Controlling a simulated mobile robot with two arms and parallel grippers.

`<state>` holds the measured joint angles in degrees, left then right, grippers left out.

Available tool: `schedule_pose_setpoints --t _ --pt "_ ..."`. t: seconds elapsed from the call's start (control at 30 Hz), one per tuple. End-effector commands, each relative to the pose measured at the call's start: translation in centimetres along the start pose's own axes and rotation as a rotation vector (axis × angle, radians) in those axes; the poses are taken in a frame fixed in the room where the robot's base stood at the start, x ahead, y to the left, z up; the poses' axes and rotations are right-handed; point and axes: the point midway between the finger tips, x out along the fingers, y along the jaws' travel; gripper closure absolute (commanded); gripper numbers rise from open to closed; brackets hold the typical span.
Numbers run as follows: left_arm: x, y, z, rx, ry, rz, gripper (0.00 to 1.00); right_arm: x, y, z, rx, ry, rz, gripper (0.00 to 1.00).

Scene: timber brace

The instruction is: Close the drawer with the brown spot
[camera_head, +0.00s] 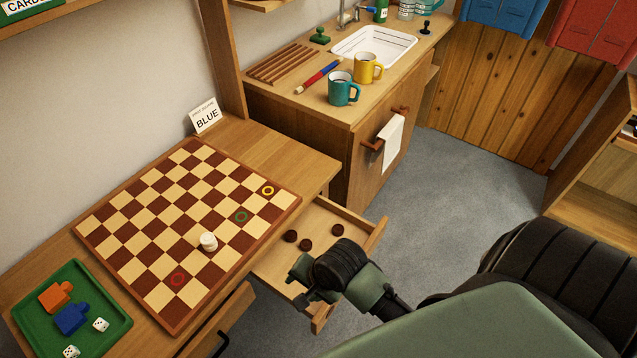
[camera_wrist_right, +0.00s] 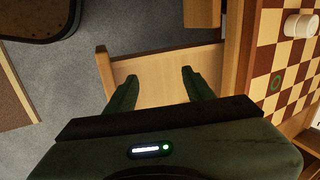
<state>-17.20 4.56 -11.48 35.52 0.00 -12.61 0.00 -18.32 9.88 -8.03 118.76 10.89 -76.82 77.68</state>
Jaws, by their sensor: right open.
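An open wooden drawer (camera_head: 347,213) juts out from under the table edge, beside the chessboard. Several dark brown round pieces (camera_head: 306,245) lie inside it. No separate brown spot shows clearly on its front. My right gripper (camera_head: 303,285) is over the near part of this drawer and hides some of it. In the right wrist view the gripper (camera_wrist_right: 158,88) is open and empty, with its two fingers apart over the pale drawer floor (camera_wrist_right: 155,72). I cannot tell whether it touches the drawer. My left gripper is not in view.
A chessboard (camera_head: 150,215) with a white piece (camera_head: 209,241) lies on the table. A green tray (camera_head: 38,318) holds blocks and dice. Another wooden front (camera_head: 208,325) with a black handle is below. A sink counter (camera_head: 310,108) stands behind; grey floor (camera_head: 455,185) is clear at right.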

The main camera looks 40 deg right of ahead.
Motion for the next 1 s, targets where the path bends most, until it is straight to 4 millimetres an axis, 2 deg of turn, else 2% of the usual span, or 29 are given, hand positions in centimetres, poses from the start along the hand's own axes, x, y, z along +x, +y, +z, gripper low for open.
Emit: schedule_pose_setpoints --t 0.03,0.17,1.0 --pt "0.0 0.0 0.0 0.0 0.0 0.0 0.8 0.0 0.0 0.0 0.0 0.0 0.0 0.63" --pt "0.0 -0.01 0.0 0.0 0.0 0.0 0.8 0.0 0.0 0.0 0.0 0.0 0.0 0.99" --pt "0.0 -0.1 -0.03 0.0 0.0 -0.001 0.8 0.06 0.05 -0.01 -0.002 0.0 0.0 1.0"
